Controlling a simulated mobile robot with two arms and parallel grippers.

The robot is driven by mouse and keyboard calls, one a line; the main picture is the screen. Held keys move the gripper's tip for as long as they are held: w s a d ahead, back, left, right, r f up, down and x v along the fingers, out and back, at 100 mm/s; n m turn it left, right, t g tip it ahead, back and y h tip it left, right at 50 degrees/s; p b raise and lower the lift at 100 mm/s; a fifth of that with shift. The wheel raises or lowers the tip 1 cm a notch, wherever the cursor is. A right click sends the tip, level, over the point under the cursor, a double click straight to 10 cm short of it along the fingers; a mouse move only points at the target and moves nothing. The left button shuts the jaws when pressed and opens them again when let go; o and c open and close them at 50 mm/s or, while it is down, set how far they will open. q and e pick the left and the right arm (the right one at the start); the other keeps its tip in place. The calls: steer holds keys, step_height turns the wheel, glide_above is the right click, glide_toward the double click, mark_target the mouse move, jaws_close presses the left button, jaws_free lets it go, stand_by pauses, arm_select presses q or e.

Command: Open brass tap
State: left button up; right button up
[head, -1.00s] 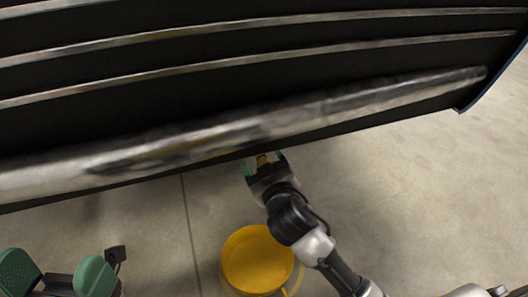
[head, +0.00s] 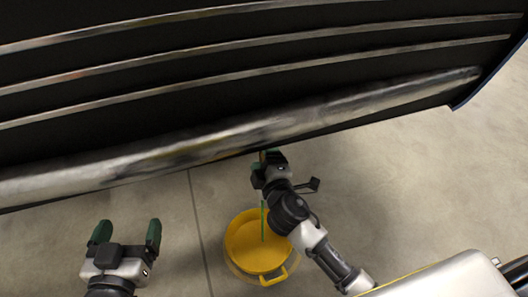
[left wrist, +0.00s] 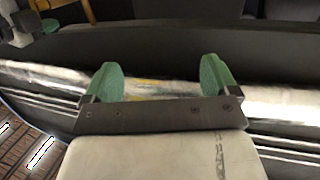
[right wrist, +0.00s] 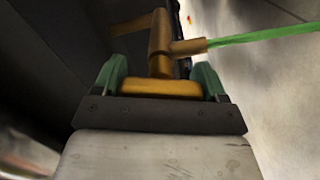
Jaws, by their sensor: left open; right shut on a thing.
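The brass tap (right wrist: 160,42) shows in the right wrist view, its spout pointing right. Its wide orange-gold handle (right wrist: 160,88) sits between the green fingers of my right gripper (right wrist: 161,72), which is shut on it. A green stream (right wrist: 262,35) runs from the spout. In the head view my right gripper (head: 268,163) is at the lower edge of the dark shell, where it mostly hides the tap. The green stream falls there into a yellow tub (head: 233,238). My left gripper (head: 127,228) is open and empty at the lower left, apart from the shell.
The large dark shell (head: 250,95) with pale metal strips fills the top of the head view. The grey concrete floor (head: 420,190) is clear on the right. A pale surface with a yellow edge (head: 440,277) shows at the lower right.

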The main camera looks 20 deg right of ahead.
steer(key=shift+n+p, duration=0.4)
steer(key=shift+n, duration=0.7)
arm_select(q)
steer(key=shift+s+a+f+g+y+p, duration=0.1)
steer(key=shift+s+a+f+g+y, duration=0.15)
steer(key=shift+s+f+g, duration=0.4)
steer(key=shift+s+a+f+g+y+p, duration=0.1)
steer(key=shift+s+a+f+g+y, duration=0.15)
steer(key=shift+f+g, duration=0.7)
steer(key=shift+s+a+f+g+y+p, duration=0.1)
steer(key=shift+s+a+f+g+y, duration=0.2)
steer(key=shift+f+g, duration=0.5)
arm_select(e)
steer(key=shift+f+n, duration=0.2)
steer(key=shift+n, duration=0.7)
arm_select(q)
steer(key=shift+s, duration=0.15)
arm_select(e)
steer(key=o, duration=0.9)
arm_select(q)
steer(key=shift+f, duration=0.1)
arm_select(e)
steer(key=shift+s, duration=0.1)
